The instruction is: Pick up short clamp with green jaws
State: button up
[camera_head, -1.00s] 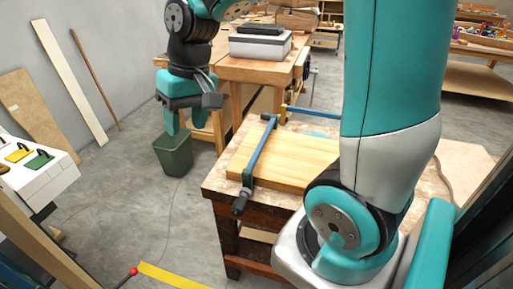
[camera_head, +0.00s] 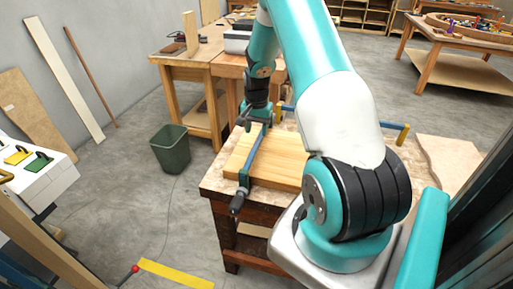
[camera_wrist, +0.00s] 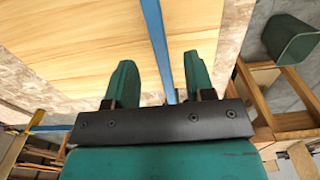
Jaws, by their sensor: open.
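A clamp with a blue bar (camera_head: 255,151) and dark green jaws lies across a pale wooden board (camera_head: 283,158) on the bench. Its dark handle (camera_head: 237,202) sticks out past the bench's near edge. My gripper (camera_wrist: 160,72) is open, with its two green fingers pointing down over the board. In the wrist view the blue bar (camera_wrist: 156,40) runs between the fingers, apparently without touching either.
A second clamp (camera_head: 403,132) with yellow jaws lies behind the board, partly hidden by my arm. A green bin (camera_head: 170,150) stands on the floor left of the bench. A white cabinet (camera_head: 45,190) holds yellow and green tools. Another wooden table (camera_head: 190,60) stands behind.

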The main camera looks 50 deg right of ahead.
aim_at(257, 142)
jog(key=shift+s+a+f+p, duration=0.1)
jog(key=shift+f+p, duration=0.6)
jog(key=shift+f, duration=1)
jog(key=shift+s+f+p, duration=0.1)
jog(key=shift+f+p, duration=0.55)
jog(key=shift+f, duration=1.05)
grip_shut()
